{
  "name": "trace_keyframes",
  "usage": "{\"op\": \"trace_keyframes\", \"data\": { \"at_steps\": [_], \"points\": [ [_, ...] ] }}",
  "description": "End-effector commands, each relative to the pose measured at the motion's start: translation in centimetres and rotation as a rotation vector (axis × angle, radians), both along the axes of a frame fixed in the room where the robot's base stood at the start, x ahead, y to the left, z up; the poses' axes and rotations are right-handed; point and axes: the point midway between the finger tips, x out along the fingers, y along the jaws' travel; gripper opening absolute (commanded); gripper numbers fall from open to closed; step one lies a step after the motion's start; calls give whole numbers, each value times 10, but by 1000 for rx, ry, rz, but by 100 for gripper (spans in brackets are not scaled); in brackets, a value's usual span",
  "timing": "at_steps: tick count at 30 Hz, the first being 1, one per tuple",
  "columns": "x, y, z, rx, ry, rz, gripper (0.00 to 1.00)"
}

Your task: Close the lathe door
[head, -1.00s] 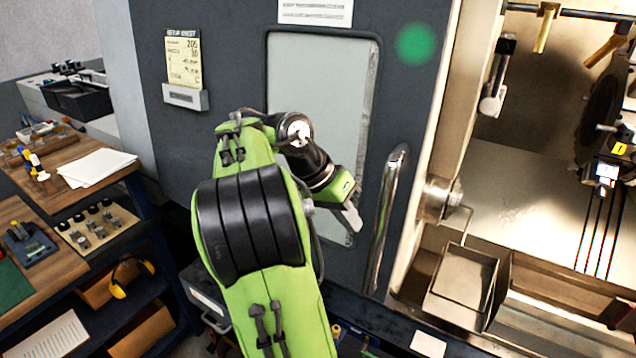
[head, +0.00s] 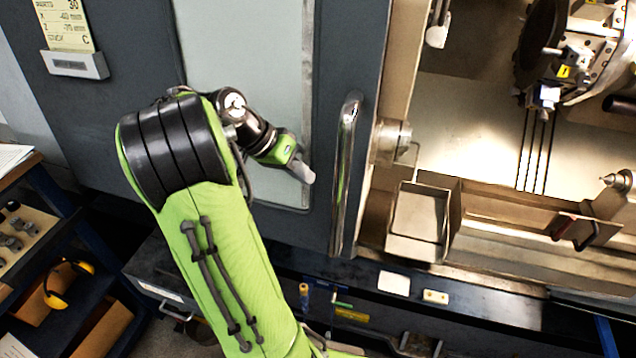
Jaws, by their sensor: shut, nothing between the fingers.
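The lathe door (head: 386,45) is a dark grey panel with a tall pale window (head: 245,60). It stands open, with the machine's inside showing to its right. A shiny vertical bar handle (head: 344,175) is fixed near the door's right edge. My gripper (head: 307,176) is shut and empty at the end of my green and black arm. It is in front of the window's lower right edge, to the left of the handle and apart from it.
A note holder (head: 75,64) is on the grey front at upper left.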

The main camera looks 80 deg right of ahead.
Motion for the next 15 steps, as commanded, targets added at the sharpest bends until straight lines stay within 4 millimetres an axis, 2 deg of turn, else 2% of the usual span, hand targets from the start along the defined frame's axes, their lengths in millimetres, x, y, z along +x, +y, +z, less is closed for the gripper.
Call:
{"op": "trace_keyframes", "data": {
  "at_steps": [3, 6, 15],
  "points": [
    [-21, 6, 0, -2, -2, -2, 0],
    [-33, 9, 1, -1, 0, -2, 0],
    [-38, 10, 2, -1, 0, 1, 0]
  ]
}}
